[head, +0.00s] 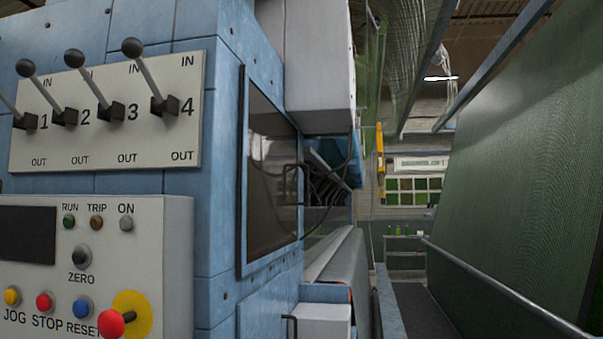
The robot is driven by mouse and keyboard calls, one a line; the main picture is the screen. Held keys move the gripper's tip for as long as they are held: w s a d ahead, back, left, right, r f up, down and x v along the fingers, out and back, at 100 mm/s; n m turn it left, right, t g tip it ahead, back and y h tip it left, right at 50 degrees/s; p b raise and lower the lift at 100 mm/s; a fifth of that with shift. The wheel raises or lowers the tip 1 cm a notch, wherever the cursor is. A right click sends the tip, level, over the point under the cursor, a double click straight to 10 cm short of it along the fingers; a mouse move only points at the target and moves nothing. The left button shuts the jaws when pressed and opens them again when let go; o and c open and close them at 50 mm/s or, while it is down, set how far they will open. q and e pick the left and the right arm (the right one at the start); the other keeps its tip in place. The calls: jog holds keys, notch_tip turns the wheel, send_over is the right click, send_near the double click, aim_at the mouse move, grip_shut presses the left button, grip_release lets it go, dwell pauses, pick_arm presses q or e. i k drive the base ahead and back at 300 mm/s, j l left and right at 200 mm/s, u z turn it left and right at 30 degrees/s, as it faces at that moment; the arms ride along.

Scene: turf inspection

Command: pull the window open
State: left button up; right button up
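The window (268,190) is a dark, glossy pane in a dark frame on the side face of the blue machine (220,215). I see it at a steep angle, and it appears to lie flat against that face. A black bar handle (302,185) sticks out near the window's far right edge, with dark cables behind it. Neither of my grippers is in view, and nothing touches the handle.
Several levers stand on a white plate (105,125) at left. Below is a control panel (150,230) with coloured buttons and a red stop knob (110,323). A pale box (322,321) juts out under the window. A green turf sheet (520,190) slopes at right.

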aim_at(269, 221)
jog(key=i+l+u, duration=0.1)
jog(key=i+l, duration=0.15)
jog(key=l, duration=0.35)
jog(key=i+l, duration=0.2)
jog(key=l, duration=0.4)
jog(key=i+l+u, duration=0.15)
jog(key=l, duration=0.45)
jog(key=i+l+u, duration=0.1)
jog(key=i+l, duration=0.2)
jog(key=l, duration=0.3)
jog(key=i+l, duration=0.15)
jog(key=l, duration=0.5)
jog(key=i+l+u, duration=0.15)
jog(key=l, duration=0.5)
jog(key=i+l+u, duration=0.1)
jog(key=l, duration=0.55)
jog(key=i+l, duration=0.2)
jog(key=l, duration=0.5)
jog(key=j+u, duration=0.05)
